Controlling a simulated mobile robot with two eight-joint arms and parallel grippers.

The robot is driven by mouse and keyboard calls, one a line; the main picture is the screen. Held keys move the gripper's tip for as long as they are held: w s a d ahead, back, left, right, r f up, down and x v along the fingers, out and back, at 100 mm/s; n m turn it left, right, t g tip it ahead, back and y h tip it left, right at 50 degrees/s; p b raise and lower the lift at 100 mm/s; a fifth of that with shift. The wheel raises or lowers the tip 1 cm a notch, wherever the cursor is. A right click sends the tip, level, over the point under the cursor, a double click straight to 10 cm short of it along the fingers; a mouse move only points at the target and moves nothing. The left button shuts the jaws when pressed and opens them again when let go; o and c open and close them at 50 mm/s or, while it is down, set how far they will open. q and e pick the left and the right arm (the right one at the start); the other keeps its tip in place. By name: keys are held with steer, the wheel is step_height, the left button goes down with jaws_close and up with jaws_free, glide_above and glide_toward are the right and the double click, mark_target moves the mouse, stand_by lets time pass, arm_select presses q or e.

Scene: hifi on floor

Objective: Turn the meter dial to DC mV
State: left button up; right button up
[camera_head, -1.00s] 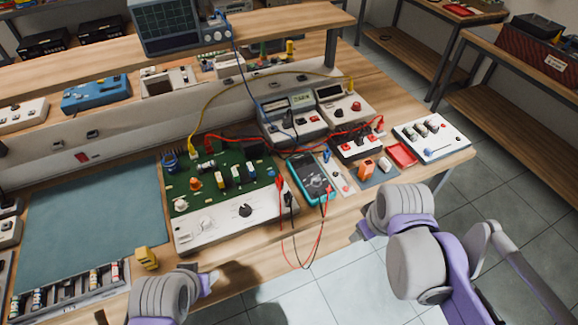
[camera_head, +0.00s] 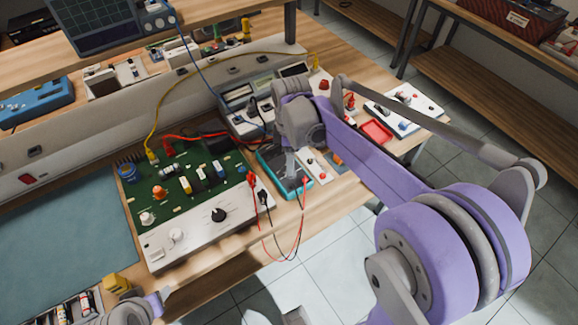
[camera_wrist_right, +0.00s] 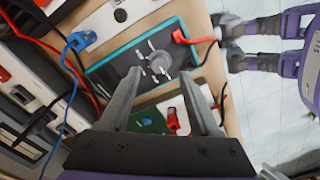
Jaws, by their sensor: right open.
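The meter (camera_head: 266,170) is a teal-framed dark handheld unit lying face up on the bench. My right arm covers part of it in the head view. The right wrist view shows its face (camera_wrist_right: 118,72), with a round grey dial (camera_wrist_right: 158,66) ringed by white marks. The dial's lettering is too small to read. My right gripper (camera_wrist_right: 160,98) is open, its two fingers pointing toward the dial side of the meter. Its fingers (camera_head: 291,166) reach down over the meter in the head view. My left gripper (camera_head: 158,300) is at the bottom left, off the bench front; its jaws are unclear.
A green circuit board (camera_head: 185,180) with knobs on a white panel stands left of the meter. Red and black leads (camera_head: 270,240) hang over the bench front. Bench instruments (camera_head: 245,105) stand behind. A red tray (camera_head: 376,132) lies to the right.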

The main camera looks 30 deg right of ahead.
steer(key=shift+f, duration=1.95)
jaws_close()
